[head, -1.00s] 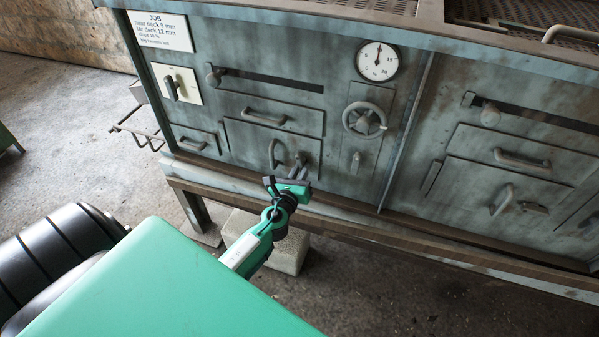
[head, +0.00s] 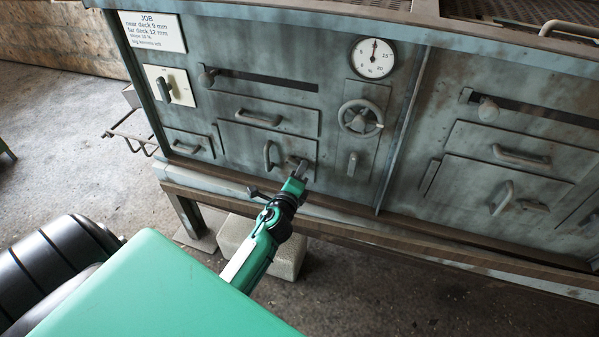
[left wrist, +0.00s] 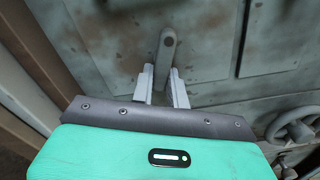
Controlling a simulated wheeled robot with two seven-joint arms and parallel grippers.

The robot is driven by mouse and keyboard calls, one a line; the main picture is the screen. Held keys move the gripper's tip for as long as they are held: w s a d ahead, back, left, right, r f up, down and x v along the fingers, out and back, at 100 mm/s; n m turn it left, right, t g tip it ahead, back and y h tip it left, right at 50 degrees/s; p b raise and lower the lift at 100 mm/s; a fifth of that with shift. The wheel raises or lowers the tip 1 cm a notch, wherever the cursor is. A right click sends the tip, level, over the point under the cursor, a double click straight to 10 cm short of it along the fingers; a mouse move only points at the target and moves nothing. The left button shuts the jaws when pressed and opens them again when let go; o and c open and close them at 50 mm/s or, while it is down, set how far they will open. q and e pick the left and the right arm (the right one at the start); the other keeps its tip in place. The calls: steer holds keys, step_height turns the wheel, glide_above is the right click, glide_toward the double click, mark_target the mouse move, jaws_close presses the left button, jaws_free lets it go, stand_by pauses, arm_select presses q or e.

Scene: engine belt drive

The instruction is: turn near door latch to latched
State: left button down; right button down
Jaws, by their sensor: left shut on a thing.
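The near door (head: 235,137) is the lower left panel of the grey-green oven front, with an upright bar handle (head: 268,155) on it. The small grey near door latch (head: 292,159) sits just right of that handle. My left gripper (head: 300,170) is at the latch and partly covers it. In the left wrist view, the latch lever (left wrist: 168,47) runs from its round pivot down between the two pale fingers (left wrist: 163,86). My left gripper is shut on the lever. The lever's free end is hard to see. My right gripper is out of view.
A handwheel (head: 361,118) and a small lever (head: 352,164) are right of the door. A dial gauge (head: 373,58) is above them. The far door (head: 470,178) is further right. A ledge (head: 340,222) runs below, with a pale block (head: 275,250) under it.

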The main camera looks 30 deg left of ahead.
arm_select(q)
steer(key=n, duration=0.4)
steer(key=shift+r, duration=0.35)
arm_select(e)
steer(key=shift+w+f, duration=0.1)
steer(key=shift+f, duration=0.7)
arm_select(q)
steer(key=c, duration=1.4)
jaws_free()
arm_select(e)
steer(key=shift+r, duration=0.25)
